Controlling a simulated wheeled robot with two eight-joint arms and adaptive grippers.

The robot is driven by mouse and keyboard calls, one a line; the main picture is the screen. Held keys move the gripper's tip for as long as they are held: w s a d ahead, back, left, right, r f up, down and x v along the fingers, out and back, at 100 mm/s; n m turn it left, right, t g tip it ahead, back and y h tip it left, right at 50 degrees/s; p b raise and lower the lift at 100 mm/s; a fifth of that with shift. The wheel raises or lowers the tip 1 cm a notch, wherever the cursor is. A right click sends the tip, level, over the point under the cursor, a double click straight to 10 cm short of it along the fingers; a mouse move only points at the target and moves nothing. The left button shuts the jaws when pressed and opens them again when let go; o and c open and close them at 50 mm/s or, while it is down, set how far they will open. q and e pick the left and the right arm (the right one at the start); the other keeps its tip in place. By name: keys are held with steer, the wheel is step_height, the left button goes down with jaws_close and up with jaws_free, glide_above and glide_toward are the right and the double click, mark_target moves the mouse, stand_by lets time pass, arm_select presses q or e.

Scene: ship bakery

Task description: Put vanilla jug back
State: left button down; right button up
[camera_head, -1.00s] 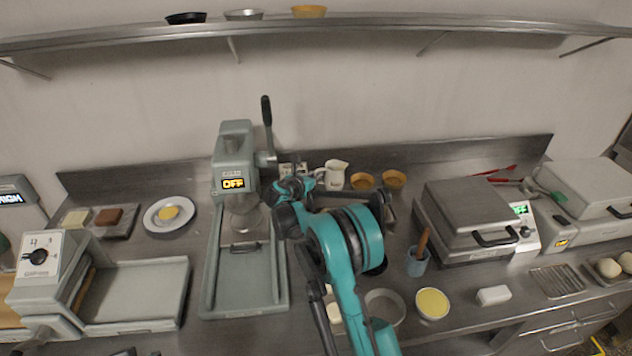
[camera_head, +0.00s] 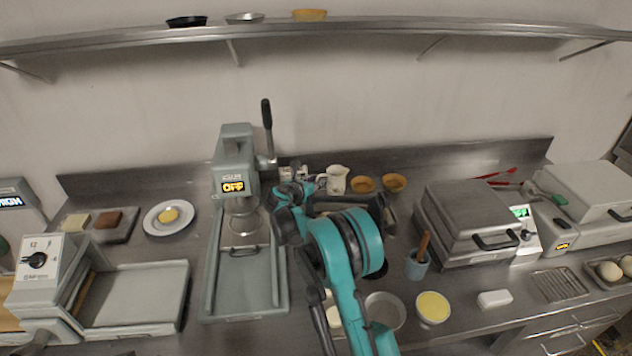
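A small cream-coloured jug (camera_head: 337,178) stands at the back of the steel counter, just right of the mixer-like machine, close to the wall. My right arm reaches up from the lower middle. Its gripper (camera_head: 306,186) is beside the jug on the left, by small pale containers (camera_head: 287,173). The fingers are small and partly hidden by the wrist, so I cannot tell whether they are open, shut or touching the jug. My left gripper is not in view.
A grey machine (camera_head: 236,165) marked OFF stands left of my gripper. Two tan cups (camera_head: 394,182) sit right of the jug. A waffle iron (camera_head: 470,215) is further right. A yellow-filled bowl (camera_head: 432,307) and blue crock (camera_head: 417,265) stand near the front.

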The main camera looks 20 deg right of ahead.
steer(key=p+v, duration=0.1)
steer(key=v, duration=0.5)
steer(key=shift+a+p, duration=0.1)
steer(key=shift+p, duration=0.25)
steer(key=s+a+p, duration=0.1)
steer(key=s+a, duration=0.2)
steer(key=a, duration=0.1)
steer(key=s+a, duration=0.3)
steer(key=s, duration=0.1)
steer(key=shift+a+f+p, duration=0.15)
steer(key=shift+a+p, duration=0.2)
steer(key=s+r+m+g+y, duration=0.1)
steer(key=s+r+m+y, duration=0.3)
steer(key=s+m, duration=0.65)
steer(key=s+r+m+g+y, duration=0.1)
steer(key=s+r+m+y, duration=0.25)
steer(key=s+m, duration=0.75)
steer(key=s+a+f+m+y, duration=0.1)
steer(key=s+a+m, duration=0.1)
steer(key=s, duration=0.4)
steer(key=s+a+m+y, duration=0.1)
steer(key=s+a+m, duration=0.1)
steer(key=s, duration=0.4)
steer(key=shift+s+a+f+m+y, duration=0.2)
steer(key=shift+f+m+y, duration=0.2)
steer(key=shift+m, duration=0.15)
